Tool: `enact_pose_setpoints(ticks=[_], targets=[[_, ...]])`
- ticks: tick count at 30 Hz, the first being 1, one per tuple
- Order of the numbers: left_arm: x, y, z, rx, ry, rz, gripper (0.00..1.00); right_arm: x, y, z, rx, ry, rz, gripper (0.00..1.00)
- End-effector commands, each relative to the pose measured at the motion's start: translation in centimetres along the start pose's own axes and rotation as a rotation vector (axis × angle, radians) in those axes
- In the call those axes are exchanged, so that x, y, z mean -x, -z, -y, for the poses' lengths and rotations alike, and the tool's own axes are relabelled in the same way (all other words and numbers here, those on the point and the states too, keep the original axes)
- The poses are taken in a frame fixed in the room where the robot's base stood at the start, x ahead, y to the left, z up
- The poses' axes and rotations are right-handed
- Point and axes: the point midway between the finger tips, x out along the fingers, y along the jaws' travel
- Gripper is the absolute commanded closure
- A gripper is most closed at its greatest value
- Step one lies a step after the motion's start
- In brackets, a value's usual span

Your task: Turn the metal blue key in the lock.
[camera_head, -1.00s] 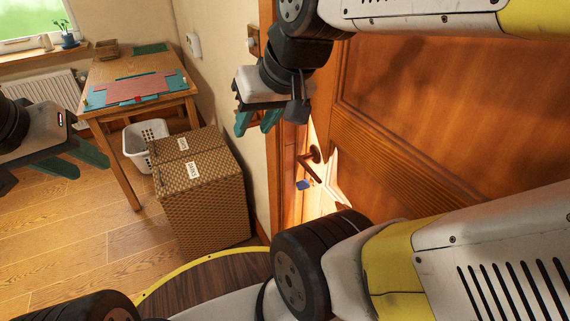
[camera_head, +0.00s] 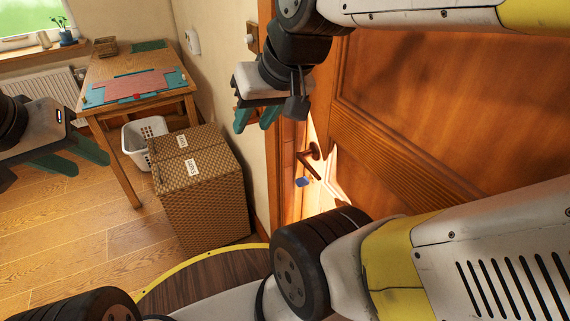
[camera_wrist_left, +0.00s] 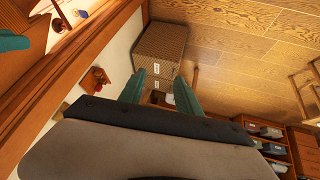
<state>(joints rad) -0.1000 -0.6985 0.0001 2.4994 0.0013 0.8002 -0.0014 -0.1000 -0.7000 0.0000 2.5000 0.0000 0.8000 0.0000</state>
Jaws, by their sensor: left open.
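A small blue key (camera_head: 302,182) sits at the wooden door's edge, just below the dark door handle (camera_head: 311,164). The key also shows at the top left of the left wrist view (camera_wrist_left: 82,13). The lock itself is too small to make out. My left gripper (camera_head: 91,166) is open and empty at the far left, well away from the door. Its two teal fingers show in the left wrist view (camera_wrist_left: 160,90) with nothing between them. My right gripper (camera_head: 254,128) is open and empty, above and to the left of the key, near the wall beside the door.
The wooden door (camera_head: 430,120) fills the right side. A wicker box (camera_head: 205,205) stands by the wall, with a white basket (camera_head: 136,140) behind it and a wooden table (camera_head: 110,72) beyond. The floor at the left is clear. My right arm crosses the top of the view.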

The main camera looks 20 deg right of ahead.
Motion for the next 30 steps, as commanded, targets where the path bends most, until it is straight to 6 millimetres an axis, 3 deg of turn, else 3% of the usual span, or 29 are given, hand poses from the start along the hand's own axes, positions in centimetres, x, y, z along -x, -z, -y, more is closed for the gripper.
enact_pose_setpoints(ticks=[5,11,21,30], targets=[[-1.5,0.7,-1.2,-0.022,-0.040,0.073,0.60,0.0,0.0,0.0,0.000,0.000,0.000,0.64],[-6.0,2.5,-5.0,-0.085,-0.182,0.261,0.60,0.0,0.0,0.0,0.000,0.000,0.000,0.64],[-15.7,4.3,-12.8,-0.136,-0.526,0.519,0.60,0.0,0.0,0.0,0.000,0.000,0.000,0.64],[-25.4,3.9,-19.7,-0.081,-0.874,0.635,0.60,0.0,0.0,0.0,0.000,0.000,0.000,0.64]])
